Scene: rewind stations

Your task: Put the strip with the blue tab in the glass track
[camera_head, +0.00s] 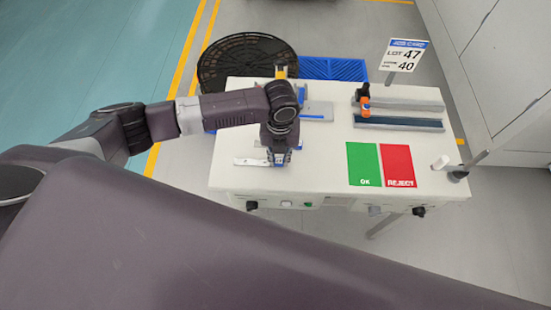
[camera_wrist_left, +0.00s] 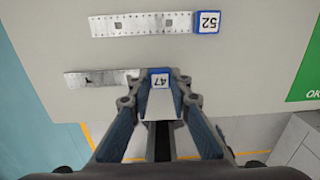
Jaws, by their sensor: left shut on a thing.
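A pale strip with a blue tab marked 47 (camera_wrist_left: 159,79) lies near the table's front edge; its metal part (camera_head: 248,162) shows to the left of my gripper. My left gripper (camera_head: 279,160) points down and is shut on this tab, also in the left wrist view (camera_wrist_left: 160,88). A second strip (camera_wrist_left: 140,24) lies behind it, with a blue tab marked 52 (camera_wrist_left: 207,22). On the table's right are two long tracks, a light grey one (camera_head: 418,106) and a dark blue one (camera_head: 400,123). I cannot tell which is glass. My right gripper is out of view.
A green OK mat (camera_head: 363,164) and a red REJECT mat (camera_head: 398,165) lie in front of the tracks. An orange and black object (camera_head: 364,99) stands at the tracks' left end. A grey plate (camera_head: 318,111) lies behind my gripper.

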